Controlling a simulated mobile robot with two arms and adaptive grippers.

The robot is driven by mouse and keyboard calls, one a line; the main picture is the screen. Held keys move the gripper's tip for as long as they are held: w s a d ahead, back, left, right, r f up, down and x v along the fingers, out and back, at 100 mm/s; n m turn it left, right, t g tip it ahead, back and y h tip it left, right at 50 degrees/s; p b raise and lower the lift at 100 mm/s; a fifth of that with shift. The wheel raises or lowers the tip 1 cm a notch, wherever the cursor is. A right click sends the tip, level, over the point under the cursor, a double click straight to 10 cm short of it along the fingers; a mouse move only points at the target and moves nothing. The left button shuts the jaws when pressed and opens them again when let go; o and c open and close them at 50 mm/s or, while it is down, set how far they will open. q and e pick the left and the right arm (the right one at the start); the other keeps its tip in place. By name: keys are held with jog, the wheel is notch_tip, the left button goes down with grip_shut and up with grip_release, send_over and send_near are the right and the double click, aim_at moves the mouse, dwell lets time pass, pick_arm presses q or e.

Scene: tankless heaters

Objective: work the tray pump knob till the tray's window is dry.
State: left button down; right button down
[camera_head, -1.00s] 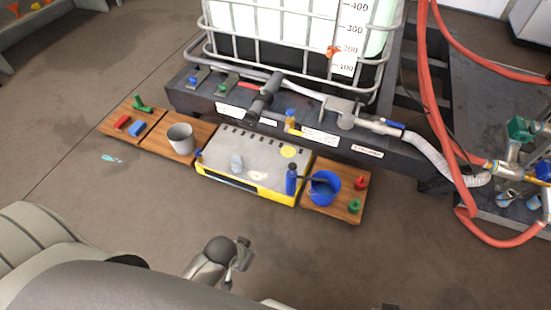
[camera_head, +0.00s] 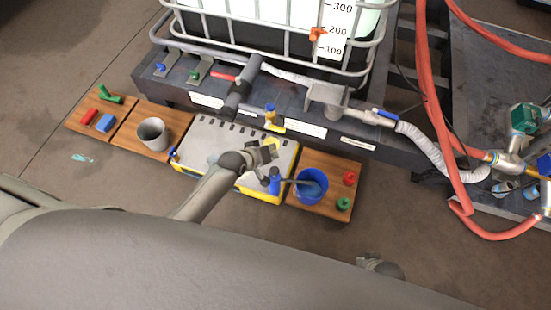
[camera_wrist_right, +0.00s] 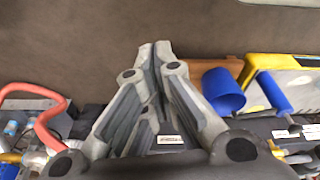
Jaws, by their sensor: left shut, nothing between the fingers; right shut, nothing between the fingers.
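The tray (camera_head: 205,132) has a grey top and a yellow front, and stands at the foot of the dark skid. A blue upright pump knob (camera_head: 274,181) stands at its right front corner, with a dark hose running to the blue bucket. The knob also shows in the right wrist view (camera_wrist_right: 272,92). My left gripper (camera_head: 268,152) is shut and empty over the tray's right part, close behind the knob; I cannot tell whether it touches anything. My left arm hides most of the front, including the window. My right gripper (camera_wrist_right: 155,48) is shut and empty, in front of the boards.
The blue bucket (camera_head: 303,196) stands on the right wooden board beside red (camera_head: 349,178) and green (camera_head: 343,204) pieces. A grey bucket (camera_head: 152,133) stands on a left board. The caged tank (camera_head: 285,35) is behind. Red hoses (camera_head: 428,110) run at right. Floor in front is clear.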

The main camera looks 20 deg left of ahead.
aim_at(272, 168)
pick_arm(q)
jog(key=shift+w+r, duration=0.15)
jog(key=shift+w, duration=0.15)
pick_arm(e)
jog(key=shift+f, duration=0.15)
jog(key=shift+s, duration=0.15)
jog(key=shift+a, duration=0.1)
